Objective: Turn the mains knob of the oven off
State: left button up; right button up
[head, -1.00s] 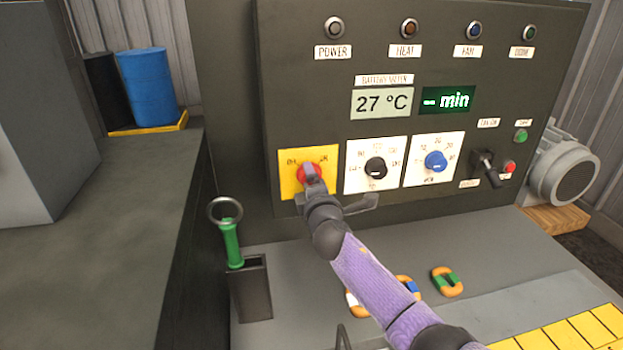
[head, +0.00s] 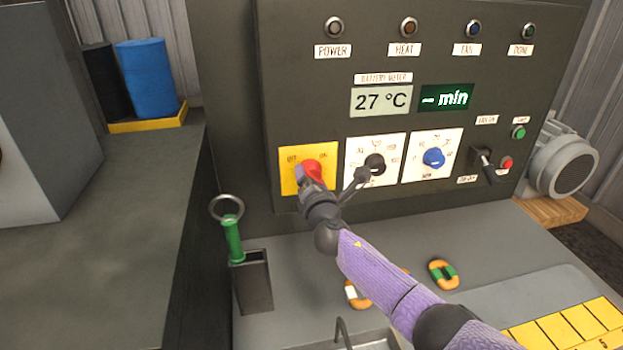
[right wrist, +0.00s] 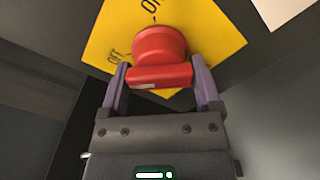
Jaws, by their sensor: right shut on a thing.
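The red mains knob (head: 313,168) sits on a yellow plate (head: 287,185) marked OFF at left and ON at right, low on the left of the oven's dark panel. My right gripper (head: 306,176) is at the knob and partly covers it. In the right wrist view, the fingers of my right gripper (right wrist: 160,80) are closed on both ends of the bar of the red knob (right wrist: 160,48). The yellow plate (right wrist: 215,35) lies behind it, with OFF to the left and ON at the top. The POWER lamp (head: 334,27) looks dark. My left gripper is not in view.
A black knob (head: 375,163) and a blue knob (head: 434,158) on white plates sit close to the right of my gripper. A dark lever (head: 486,160) is farther right. A green-handled tool (head: 232,240) with a ring stands in a holder below left.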

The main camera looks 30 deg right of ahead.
dwell(0.4)
jog(key=o, duration=1.1)
jog(key=shift+c, duration=0.2)
jog(key=shift+s, duration=0.1)
jog(key=p+v, duration=0.2)
jog(key=v, duration=0.7)
jog(key=shift+s, duration=0.4)
jog(key=shift+a+f, duration=0.1)
